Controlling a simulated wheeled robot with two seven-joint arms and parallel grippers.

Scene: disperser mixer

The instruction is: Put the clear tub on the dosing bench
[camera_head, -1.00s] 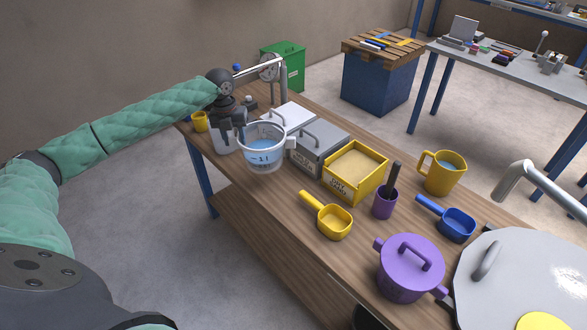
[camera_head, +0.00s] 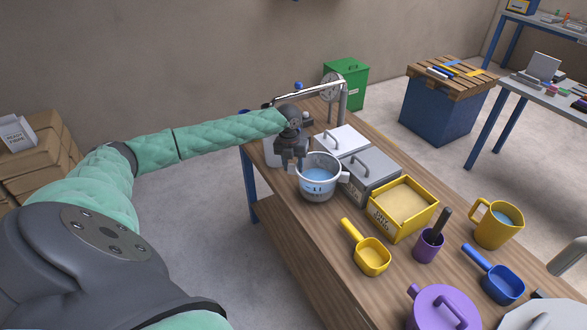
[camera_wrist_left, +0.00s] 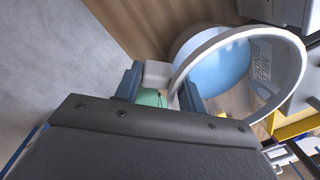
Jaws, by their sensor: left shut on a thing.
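The clear tub (camera_head: 318,190) has a pale rim and blue contents. It is upright over the near side of the wooden bench (camera_head: 310,225), in front of the lidded boxes; I cannot tell whether it touches the top. My left gripper (camera_head: 297,166) is shut on the tub's pale side tab. In the left wrist view the tab (camera_wrist_left: 157,74) sits between the fingers, and the tub (camera_wrist_left: 215,68) shows its round rim and a dark-lettered label. My right gripper is not in view.
A grey lidded box (camera_head: 370,180), a white lidded box (camera_head: 340,140) and a yellow sand bin (camera_head: 403,205) stand beside the tub. A yellow scoop (camera_head: 370,256), purple cup (camera_head: 428,246) and yellow jug (camera_head: 495,224) are nearer right. A dial stand (camera_head: 338,95) is at the far end.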

